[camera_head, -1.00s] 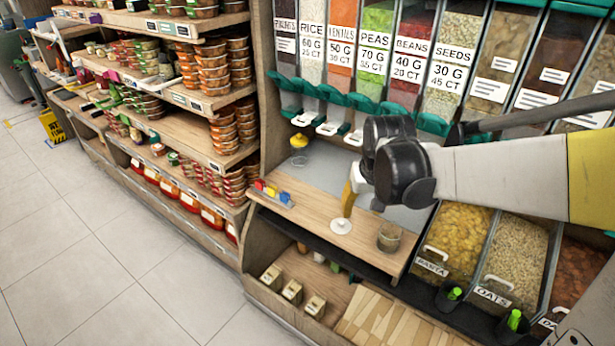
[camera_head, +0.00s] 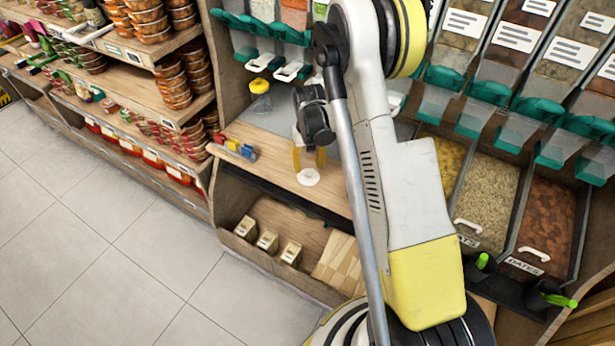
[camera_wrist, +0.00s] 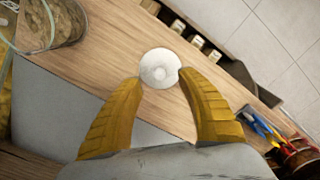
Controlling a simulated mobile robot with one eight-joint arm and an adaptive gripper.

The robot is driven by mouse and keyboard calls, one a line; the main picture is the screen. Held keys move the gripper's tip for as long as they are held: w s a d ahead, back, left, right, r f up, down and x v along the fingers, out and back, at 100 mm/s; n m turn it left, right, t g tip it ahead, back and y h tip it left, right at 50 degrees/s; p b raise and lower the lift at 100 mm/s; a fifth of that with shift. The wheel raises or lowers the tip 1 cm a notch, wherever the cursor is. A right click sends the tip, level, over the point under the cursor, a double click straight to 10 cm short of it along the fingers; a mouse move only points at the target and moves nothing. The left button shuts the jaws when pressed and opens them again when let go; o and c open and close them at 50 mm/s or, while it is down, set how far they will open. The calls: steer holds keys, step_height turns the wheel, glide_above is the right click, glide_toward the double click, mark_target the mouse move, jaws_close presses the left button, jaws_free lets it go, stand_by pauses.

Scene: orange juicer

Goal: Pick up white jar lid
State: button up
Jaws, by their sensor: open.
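The white jar lid (camera_head: 308,177) is a round white disc lying flat on the wooden counter (camera_head: 272,160), near its front edge. In the wrist view the lid (camera_wrist: 160,68) shows a small raised knob in its middle. My gripper (camera_head: 309,160) is above the counter just behind the lid. In the wrist view its two yellow fingers (camera_wrist: 160,95) are spread apart, with the lid at and just beyond the gap between the tips. The fingers hold nothing. I cannot tell the exact height of the tips above the counter.
A glass jar (camera_wrist: 50,22) stands on the counter. Colored clips (camera_head: 235,149) lie at its left end, and a yellow-topped glass container (camera_head: 261,95) stands at the back. Small boxes (camera_head: 268,241) sit on the shelf below. Dispensers hang above, with bulk bins (camera_head: 490,190) to the right.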

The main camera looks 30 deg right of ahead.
mark_target(308, 172)
step_height(308, 172, down, 4)
steer(key=shift+f+b, duration=0.2)
steer(key=shift+b, duration=0.65)
steer(key=shift+r, duration=0.1)
jaws_close()
steer(key=shift+r, duration=0.1)
